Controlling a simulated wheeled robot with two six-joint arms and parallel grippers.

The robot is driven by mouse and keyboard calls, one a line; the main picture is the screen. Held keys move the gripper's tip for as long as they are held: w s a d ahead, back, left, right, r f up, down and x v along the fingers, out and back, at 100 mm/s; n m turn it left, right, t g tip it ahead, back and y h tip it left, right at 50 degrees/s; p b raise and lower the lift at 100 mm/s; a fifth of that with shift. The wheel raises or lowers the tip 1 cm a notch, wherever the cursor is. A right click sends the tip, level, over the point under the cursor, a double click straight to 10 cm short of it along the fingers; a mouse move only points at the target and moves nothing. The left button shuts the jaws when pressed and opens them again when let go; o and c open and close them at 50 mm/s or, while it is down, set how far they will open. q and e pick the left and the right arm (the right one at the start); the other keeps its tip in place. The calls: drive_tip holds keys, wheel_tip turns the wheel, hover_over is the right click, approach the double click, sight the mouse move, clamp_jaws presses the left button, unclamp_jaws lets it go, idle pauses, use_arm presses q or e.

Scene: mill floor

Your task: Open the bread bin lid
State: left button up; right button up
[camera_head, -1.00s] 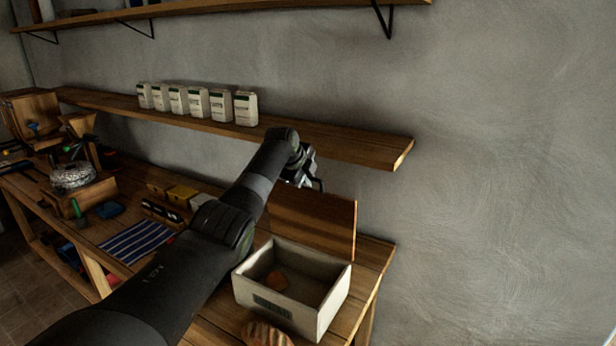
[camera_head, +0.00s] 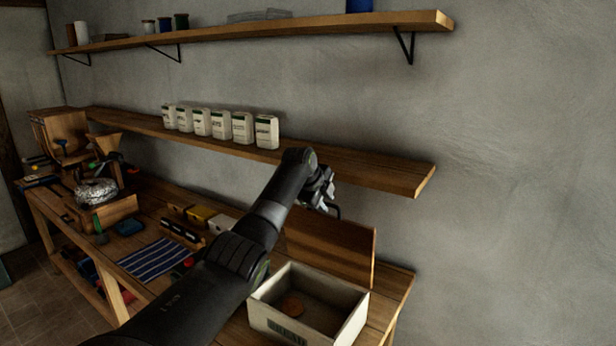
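The bread bin (camera_head: 345,335) is a pale box with a dark green label, at the right end of the wooden bench. Its wooden lid (camera_head: 345,249) stands up along the back edge, so the bin is open. My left gripper (camera_head: 330,207) is above and behind the lid's upper left part, just in front of the lower shelf. I cannot tell whether its fingers are open or touch the lid. My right gripper is not in view.
The lower shelf (camera_head: 385,178) carries several white packets (camera_head: 221,125) and runs close behind my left gripper. An upper shelf (camera_head: 300,27) is above. Left on the bench are a striped cloth (camera_head: 152,259), small boxes (camera_head: 199,215) and a wooden mill (camera_head: 62,140).

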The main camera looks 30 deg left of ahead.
use_arm(q)
drive_tip(key=b+v, duration=0.5)
drive_tip(key=v, duration=1.1)
drive_tip(key=shift+b, duration=0.35)
